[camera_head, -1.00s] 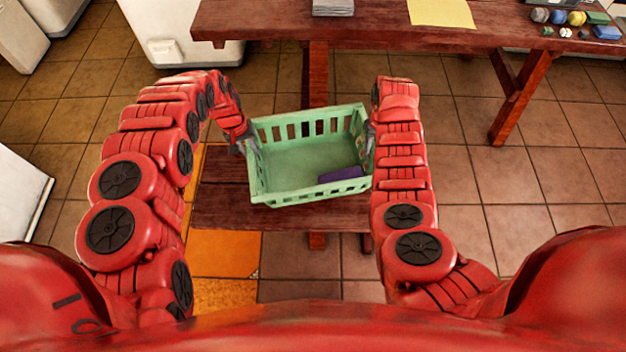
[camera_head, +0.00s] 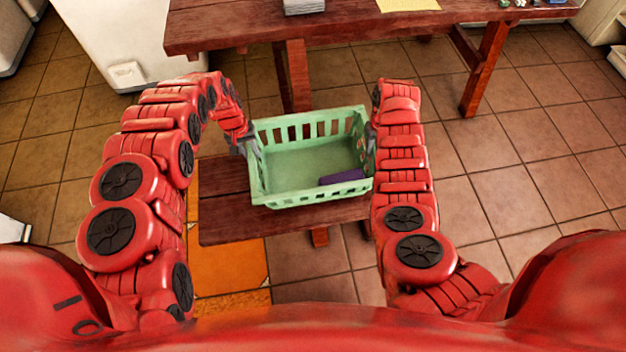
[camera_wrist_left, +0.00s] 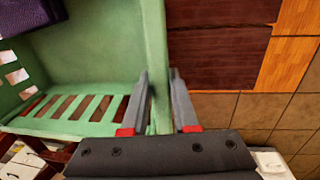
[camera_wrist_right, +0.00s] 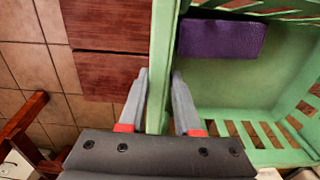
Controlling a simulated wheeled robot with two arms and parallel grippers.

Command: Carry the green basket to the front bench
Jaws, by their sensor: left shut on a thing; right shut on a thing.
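The green basket (camera_head: 310,196) is held between my two arms in the head view, over a low dark wooden bench (camera_head: 225,205). A purple block (camera_head: 342,177) lies inside it, near its front right corner. My left gripper (camera_wrist_left: 160,90) is shut on the basket's left wall (camera_wrist_left: 155,40). My right gripper (camera_wrist_right: 160,90) is shut on the basket's right wall (camera_wrist_right: 160,60). The basket looks about level. I cannot tell how far its bottom is above the bench.
A long wooden table (camera_head: 350,30) stands behind the basket with a grey stack (camera_head: 304,6), a yellow sheet (camera_head: 408,4) and small items on it. A white cabinet (camera_head: 125,45) is at the back left. Tiled floor (camera_head: 520,180) is open on the right.

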